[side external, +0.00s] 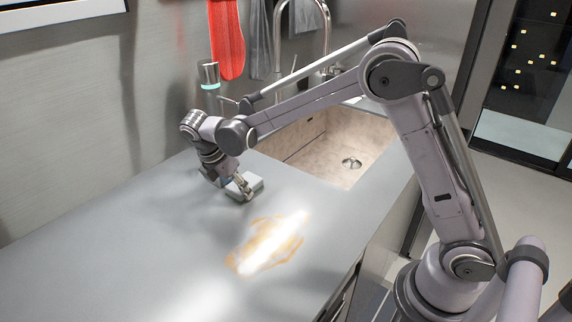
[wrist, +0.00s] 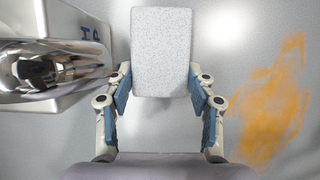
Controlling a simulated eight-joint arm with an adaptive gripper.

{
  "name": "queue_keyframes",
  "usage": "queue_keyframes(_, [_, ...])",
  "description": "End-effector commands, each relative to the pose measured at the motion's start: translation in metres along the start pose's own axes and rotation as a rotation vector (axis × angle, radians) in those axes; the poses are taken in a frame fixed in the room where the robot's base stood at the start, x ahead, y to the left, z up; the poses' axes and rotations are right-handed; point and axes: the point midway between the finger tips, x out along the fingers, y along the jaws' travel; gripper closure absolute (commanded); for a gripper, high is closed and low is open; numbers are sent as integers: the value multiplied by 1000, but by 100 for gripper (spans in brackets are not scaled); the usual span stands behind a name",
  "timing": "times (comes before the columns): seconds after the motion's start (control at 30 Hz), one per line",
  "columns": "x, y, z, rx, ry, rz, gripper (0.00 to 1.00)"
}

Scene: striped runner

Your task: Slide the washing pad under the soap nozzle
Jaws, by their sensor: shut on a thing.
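The washing pad (wrist: 160,45) is a pale grey, speckled rectangular block. My gripper (wrist: 160,85) is shut on its lower half, one finger on each side, in the wrist view. In the side view my gripper (side external: 238,186) is low over the counter and the pad (side external: 254,184) is at its fingertips, at or close to the surface. A shiny chrome rounded body (wrist: 55,68), which looks like the soap dispenser, is left of the pad in the wrist view, apart from it. Its nozzle opening cannot be made out. In the side view my arm may hide part of it.
An orange-brown stain (side external: 266,244) lies on the grey counter (side external: 130,250), and is right of my gripper in the wrist view. A sink (side external: 330,150) with a tall faucet (side external: 325,25) is behind. A red mitt (side external: 226,40) hangs on the wall. The front-left counter is clear.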

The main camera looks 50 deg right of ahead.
Motion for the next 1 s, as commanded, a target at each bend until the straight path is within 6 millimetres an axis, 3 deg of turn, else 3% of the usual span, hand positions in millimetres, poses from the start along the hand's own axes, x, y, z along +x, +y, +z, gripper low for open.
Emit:
queue_keyframes(0.37, [1, 8, -1, -1, 2, 4, 74])
queue_keyframes(0.4, [1, 8, -1, -1, 2, 4, 36])
queue_keyframes(0.47, [1, 8, -1, -1, 2, 3, 19])
queue_keyframes(0.83, [-1, 7, 0, -1, 1, 2, 18])
queue_keyframes(1.0, [-17, 7, -1, -3, 1, 3, 18])
